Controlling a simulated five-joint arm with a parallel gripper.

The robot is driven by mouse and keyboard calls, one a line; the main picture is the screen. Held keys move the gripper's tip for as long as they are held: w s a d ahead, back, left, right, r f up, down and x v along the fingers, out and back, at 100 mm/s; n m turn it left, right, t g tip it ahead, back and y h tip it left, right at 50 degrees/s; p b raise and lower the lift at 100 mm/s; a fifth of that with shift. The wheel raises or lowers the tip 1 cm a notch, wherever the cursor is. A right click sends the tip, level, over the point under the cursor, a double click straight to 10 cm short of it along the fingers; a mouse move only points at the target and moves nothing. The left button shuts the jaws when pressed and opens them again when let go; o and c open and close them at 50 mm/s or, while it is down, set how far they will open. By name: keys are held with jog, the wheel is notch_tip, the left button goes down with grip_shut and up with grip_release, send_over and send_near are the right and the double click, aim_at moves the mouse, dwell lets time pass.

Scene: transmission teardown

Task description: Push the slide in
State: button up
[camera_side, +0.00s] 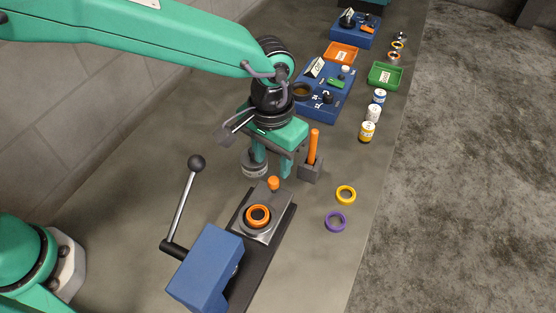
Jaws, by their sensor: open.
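The slide (267,236) is a grey metal plate on a dark rail (285,222). It lies outside the blue press head (206,266), at the far end of the rail. An orange ring (258,216) sits on the slide. An orange knob (273,183) stands at the slide's far end. My gripper (272,164) has teal fingers pointing down, spread apart and empty. It hangs just beyond the orange knob, and contact between them does not show. The inside of the press under its head is hidden.
The press lever (183,205) with a black ball rises left of the slide. An orange-handled tool (313,147) stands in a grey holder close right of my gripper. A round grey part (255,168) is behind the left finger. Yellow (346,195) and purple (335,222) rings lie right.

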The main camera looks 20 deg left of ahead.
aim_at(272, 181)
jog(key=shift+f, duration=2.9)
grip_shut()
